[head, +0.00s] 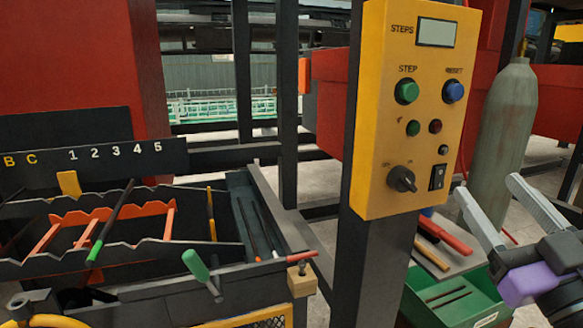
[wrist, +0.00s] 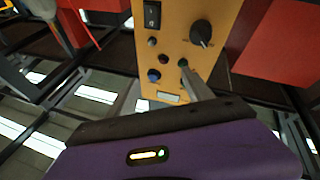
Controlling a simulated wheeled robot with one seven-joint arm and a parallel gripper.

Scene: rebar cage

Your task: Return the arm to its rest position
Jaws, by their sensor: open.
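My gripper (head: 487,186) is at the right edge of the head view, with two pale grey fingers spread apart and nothing between them. Its purple body (wrist: 180,152) fills the bottom of the wrist view. The gripper is to the right of the yellow control panel (head: 418,130) and apart from it in the head view. The panel, with green, blue and red buttons and a black knob, also shows upside down in the wrist view (wrist: 175,45). Most of my arm is out of view.
A grey gas cylinder (head: 505,125) stands behind my gripper. A green crate (head: 445,295) is below it. A dark rack (head: 140,270) with colored-handled rods is at left. Black posts (head: 287,100) and red beams (head: 330,105) stand around.

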